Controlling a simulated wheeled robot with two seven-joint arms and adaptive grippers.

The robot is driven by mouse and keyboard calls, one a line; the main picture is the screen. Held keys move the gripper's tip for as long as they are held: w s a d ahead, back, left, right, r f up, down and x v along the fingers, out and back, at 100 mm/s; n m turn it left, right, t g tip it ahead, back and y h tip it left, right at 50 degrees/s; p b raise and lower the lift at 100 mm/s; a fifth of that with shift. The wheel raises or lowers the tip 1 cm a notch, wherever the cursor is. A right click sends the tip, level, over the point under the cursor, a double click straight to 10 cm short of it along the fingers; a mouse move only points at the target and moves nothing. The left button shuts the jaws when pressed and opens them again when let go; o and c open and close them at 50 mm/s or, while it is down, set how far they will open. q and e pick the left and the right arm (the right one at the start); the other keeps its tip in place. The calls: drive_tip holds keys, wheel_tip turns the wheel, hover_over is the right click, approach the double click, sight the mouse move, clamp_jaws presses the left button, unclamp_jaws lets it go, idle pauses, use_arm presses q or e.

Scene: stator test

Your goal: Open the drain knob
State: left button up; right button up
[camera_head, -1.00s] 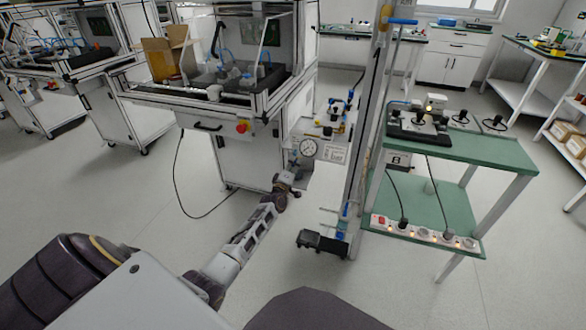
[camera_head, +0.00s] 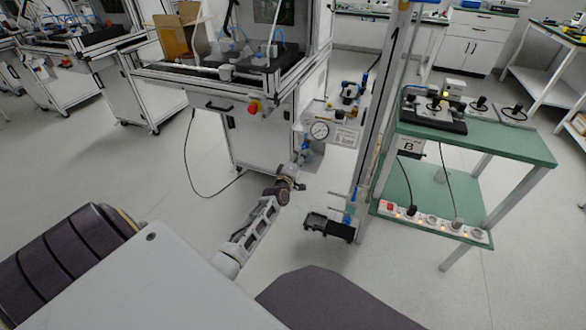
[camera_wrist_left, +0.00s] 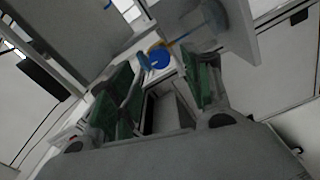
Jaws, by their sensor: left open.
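A round blue knob (camera_wrist_left: 159,58) shows in the left wrist view, just past the fingertips and between them; I take it for the drain knob. A brass-coloured part is beside it. In the head view a small blue part (camera_head: 305,147) sits below the gauge, by the end of my left arm. My left gripper (camera_wrist_left: 163,82) is open, its green-padded fingers on either side of the line to the knob, with no clear contact. In the head view my left gripper (camera_head: 298,170) is small and its fingers are hard to make out. My right gripper is out of view.
A workstation cabinet (camera_head: 262,140) stands to the left. A tall rig post (camera_head: 378,110) and a green-topped bench (camera_head: 500,145) stand to the right. A black block (camera_head: 328,226) sits low by the post.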

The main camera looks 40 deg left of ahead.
use_arm(q)
drive_tip(key=v, duration=0.6)
drive_tip(key=shift+s, duration=0.2)
drive_tip(key=shift+d+f, duration=0.1)
drive_tip(key=shift+d, duration=0.05)
idle(0.6)
